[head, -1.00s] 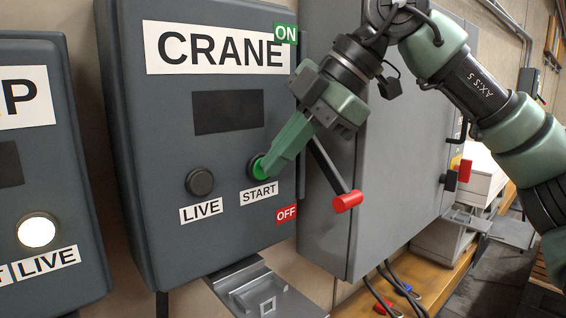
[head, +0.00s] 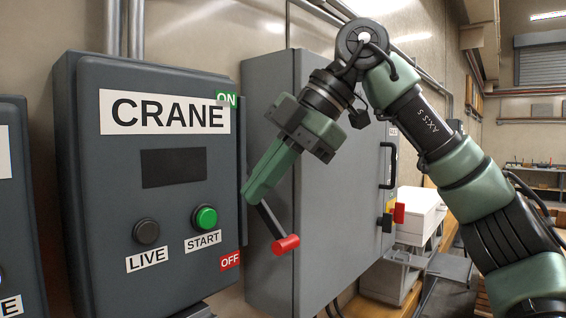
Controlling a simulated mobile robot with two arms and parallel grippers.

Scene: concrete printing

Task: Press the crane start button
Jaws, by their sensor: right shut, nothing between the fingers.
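The dark grey crane control box (head: 90,200) hangs on the wall at the left, under a CRANE sign (head: 165,112). Its green start button (head: 205,218) sits above the START label (head: 203,241) and is fully uncovered. A dark, unlit LIVE button (head: 146,232) is to its left. My right gripper (head: 252,196) is shut and empty. In the picture it is right of the start button, apart from it, in front of the box's right edge and the lever. My left gripper is not in view.
A lever with a red handle (head: 286,245) is on the box's right side, angled down towards the OFF label (head: 230,261). A large grey cabinet (head: 335,220) stands to the right. Part of another control box (head: 18,210) shows at the far left.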

